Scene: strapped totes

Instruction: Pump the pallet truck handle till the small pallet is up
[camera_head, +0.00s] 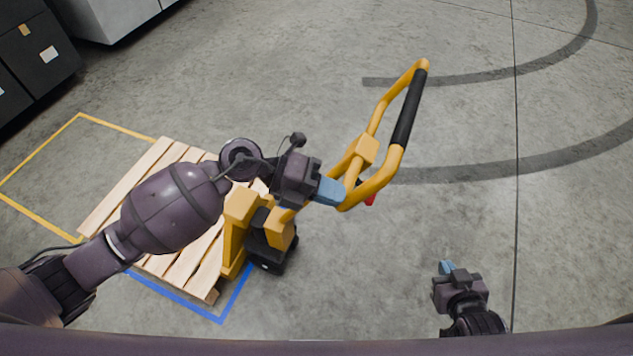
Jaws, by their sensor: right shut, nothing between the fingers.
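The yellow pallet truck (236,230) stands left of centre, with its body at the near right end of the small wooden pallet (185,270). Its yellow loop handle (375,187) with a black grip bar (408,108) leans up and to the right. My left gripper (330,191) reaches across the pallet, and its blue fingertips are at the lower left side of the handle loop. Whether they close on the bar cannot be seen. My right gripper (446,268) is shut and empty at the lower right, apart from the truck. The pallet's height off the floor is hard to tell.
Yellow floor tape (40,208) and blue floor tape (228,303) mark the area around the pallet. Dark boxes (38,50) and a grey cabinet (110,18) stand at the upper left. The concrete floor to the right is clear, with dark curved bands.

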